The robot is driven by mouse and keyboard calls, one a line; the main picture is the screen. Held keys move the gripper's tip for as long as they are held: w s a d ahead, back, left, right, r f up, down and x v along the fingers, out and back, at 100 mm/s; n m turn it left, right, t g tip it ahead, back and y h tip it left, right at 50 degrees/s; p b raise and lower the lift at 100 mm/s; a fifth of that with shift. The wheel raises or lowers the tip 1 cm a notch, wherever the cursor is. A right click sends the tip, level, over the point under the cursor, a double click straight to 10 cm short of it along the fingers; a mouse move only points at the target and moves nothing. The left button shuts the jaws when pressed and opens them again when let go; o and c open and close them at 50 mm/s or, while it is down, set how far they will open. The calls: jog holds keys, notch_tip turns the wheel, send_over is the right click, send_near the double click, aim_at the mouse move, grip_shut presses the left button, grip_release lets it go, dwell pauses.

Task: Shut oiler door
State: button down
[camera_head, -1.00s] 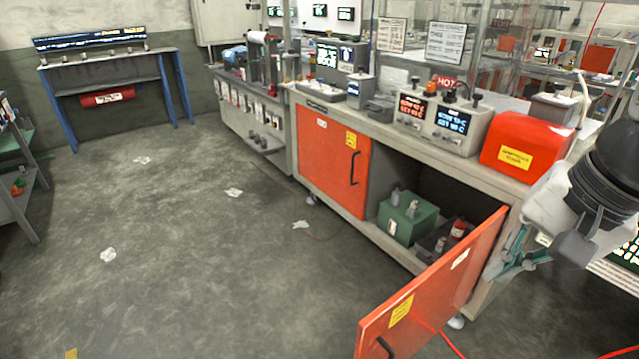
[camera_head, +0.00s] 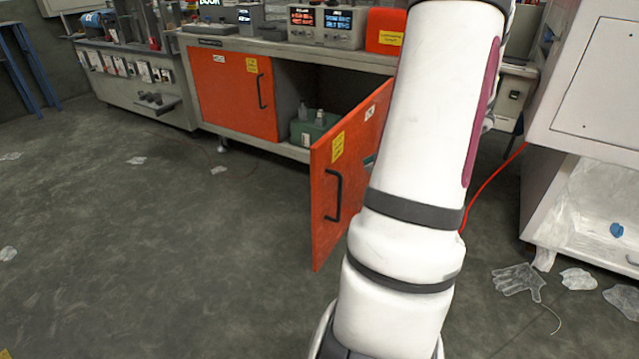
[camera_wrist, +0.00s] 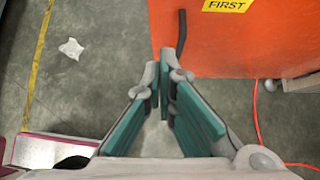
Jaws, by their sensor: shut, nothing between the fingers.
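The orange oiler door (camera_head: 330,195) stands wide open from the cabinet under the workbench, with a black handle (camera_head: 334,195) and a yellow label on its face. In the wrist view the door (camera_wrist: 240,45) fills the upper right, with its handle (camera_wrist: 182,32) near its left edge. My gripper (camera_wrist: 165,80) is shut and empty, its tips just below the handle in the picture; I cannot tell if they touch the door. The cabinet's left door (camera_head: 232,93) is shut.
A green box (camera_head: 314,128) sits inside the open cabinet. A red cable (camera_head: 490,180) runs behind my arm toward a pale cabinet (camera_head: 590,95) at right. Clear gloves (camera_head: 518,281) and white scraps lie on the floor.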

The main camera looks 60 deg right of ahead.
jog(key=b, duration=0.3)
send_near(320, 182)
notch_tip(320, 182, down, 3)
jog(key=s, duration=0.1)
jog(key=shift+w+a+b, duration=0.15)
jog(key=shift+w+b, duration=0.2)
jog(key=shift+w, duration=0.7)
jog(key=shift+w+a+b, duration=0.15)
jog(key=shift+w+b, duration=0.2)
jog(key=shift+w, duration=0.75)
